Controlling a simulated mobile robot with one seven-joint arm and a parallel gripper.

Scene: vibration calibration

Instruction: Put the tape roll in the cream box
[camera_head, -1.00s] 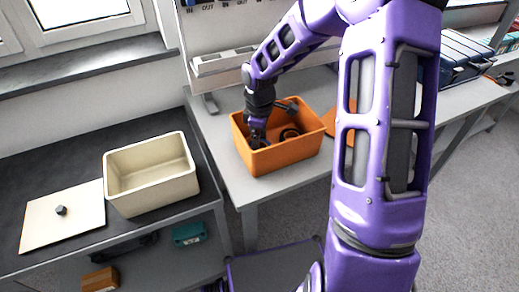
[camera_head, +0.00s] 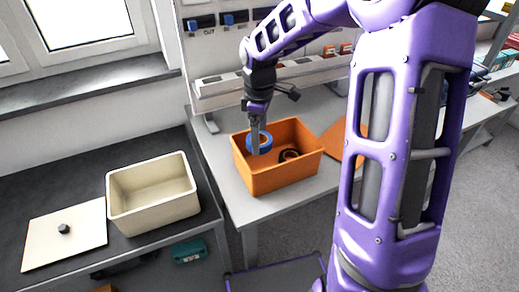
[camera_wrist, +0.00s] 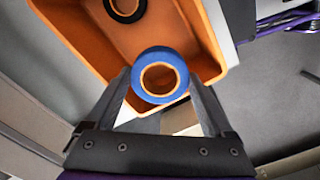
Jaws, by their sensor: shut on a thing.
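A blue tape roll (camera_head: 260,143) is in my gripper (camera_head: 255,146), at the left part of the orange box (camera_head: 268,181). In the wrist view the blue roll (camera_wrist: 160,76) sits between the two fingers of my gripper (camera_wrist: 161,82), with the orange box (camera_wrist: 208,62) behind it. The fingers are shut on the roll. A dark roll (camera_head: 289,155) lies in the orange box, and it also shows in the wrist view (camera_wrist: 125,8). The cream box (camera_head: 153,214) stands open and empty on the dark table to the left.
A cream lid (camera_head: 66,236) with a dark knob lies left of the cream box. An orange lid (camera_head: 344,145) lies right of the orange box. A rack of small parts (camera_head: 215,88) stands behind. A gap separates the dark table (camera_head: 120,160) from the grey bench (camera_head: 222,176).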

